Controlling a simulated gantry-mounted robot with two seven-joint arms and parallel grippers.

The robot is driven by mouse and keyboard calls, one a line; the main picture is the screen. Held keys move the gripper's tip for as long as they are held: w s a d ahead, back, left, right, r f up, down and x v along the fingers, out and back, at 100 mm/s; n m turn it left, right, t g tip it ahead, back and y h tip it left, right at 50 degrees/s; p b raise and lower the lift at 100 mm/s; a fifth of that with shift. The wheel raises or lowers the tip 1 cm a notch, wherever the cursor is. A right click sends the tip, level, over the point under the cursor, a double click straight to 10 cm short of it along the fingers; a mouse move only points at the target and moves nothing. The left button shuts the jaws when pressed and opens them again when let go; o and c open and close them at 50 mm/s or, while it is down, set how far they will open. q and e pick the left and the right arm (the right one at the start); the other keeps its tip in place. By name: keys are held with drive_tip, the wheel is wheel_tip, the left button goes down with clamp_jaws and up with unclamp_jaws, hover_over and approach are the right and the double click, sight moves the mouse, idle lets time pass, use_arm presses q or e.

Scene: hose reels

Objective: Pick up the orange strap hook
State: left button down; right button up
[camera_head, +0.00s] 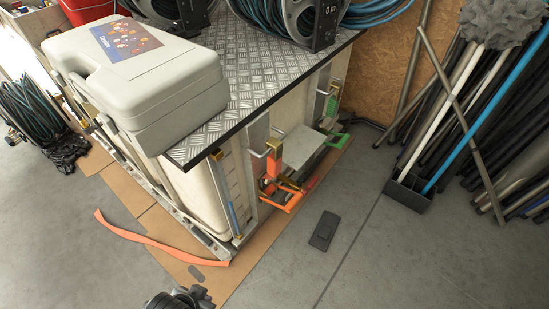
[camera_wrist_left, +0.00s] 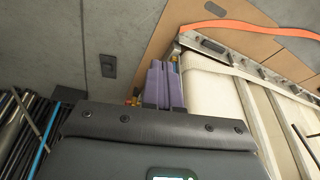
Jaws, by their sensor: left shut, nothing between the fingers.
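An orange ratchet strap fitting (camera_head: 273,156) with metal hooks is at the near corner of the pale crate, and its lower orange loop (camera_head: 290,203) sticks out near the floor. I cannot tell which part is the strap hook. A loose orange strap (camera_head: 142,239) lies curved on the cardboard and floor to the left; it also shows in the left wrist view (camera_wrist_left: 232,24). My left gripper (camera_wrist_left: 165,65) has purple fingers shut together with nothing between them. Small orange parts (camera_wrist_left: 132,101) show beside the fingers, mostly hidden by the gripper. My right gripper is not in view.
The crate has a checker-plate top (camera_head: 262,82) bearing a grey case (camera_head: 165,95) and hose reels (camera_head: 318,20). A flat dark object (camera_head: 324,230) lies on the floor. Poles and pipes (camera_head: 475,100) lean at the right. The floor at front right is clear.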

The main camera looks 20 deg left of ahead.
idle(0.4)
use_arm(q)
drive_tip(key=c, duration=0.6)
unclamp_jaws()
